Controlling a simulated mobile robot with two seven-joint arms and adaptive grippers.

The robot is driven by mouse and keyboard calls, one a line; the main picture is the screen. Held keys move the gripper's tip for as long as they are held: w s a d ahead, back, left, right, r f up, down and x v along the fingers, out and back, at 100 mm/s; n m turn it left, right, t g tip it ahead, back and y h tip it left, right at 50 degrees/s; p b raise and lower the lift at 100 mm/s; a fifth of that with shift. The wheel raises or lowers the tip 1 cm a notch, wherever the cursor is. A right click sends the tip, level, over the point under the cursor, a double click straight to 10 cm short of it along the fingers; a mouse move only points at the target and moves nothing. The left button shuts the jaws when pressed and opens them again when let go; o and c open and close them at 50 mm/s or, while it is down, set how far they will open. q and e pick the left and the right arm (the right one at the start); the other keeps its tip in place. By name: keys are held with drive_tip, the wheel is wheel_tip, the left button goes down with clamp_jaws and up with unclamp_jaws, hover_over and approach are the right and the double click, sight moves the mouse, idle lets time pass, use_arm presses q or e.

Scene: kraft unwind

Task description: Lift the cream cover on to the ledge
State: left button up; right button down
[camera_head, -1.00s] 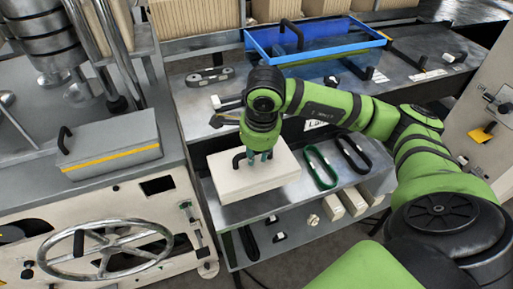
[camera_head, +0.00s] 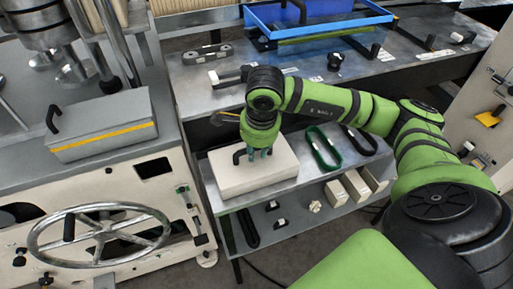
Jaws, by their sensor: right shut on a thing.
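The cream cover (camera_head: 262,180) is a flat, pale block with a black handle (camera_head: 238,156) on top. The grip itself is partly hidden by the wrist. My left gripper is not in view. I cannot tell for sure which surface is the ledge.
Green (camera_head: 322,148) and black (camera_head: 359,140) loops and cream blocks (camera_head: 354,185) lie right of the cover. A blue tray (camera_head: 318,38) stands on the upper bench (camera_head: 205,96). A machine with a handwheel (camera_head: 100,233) and a grey box (camera_head: 102,125) stands at left.

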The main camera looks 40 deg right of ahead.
idle(0.3)
drive_tip(key=c, duration=1)
unclamp_jaws()
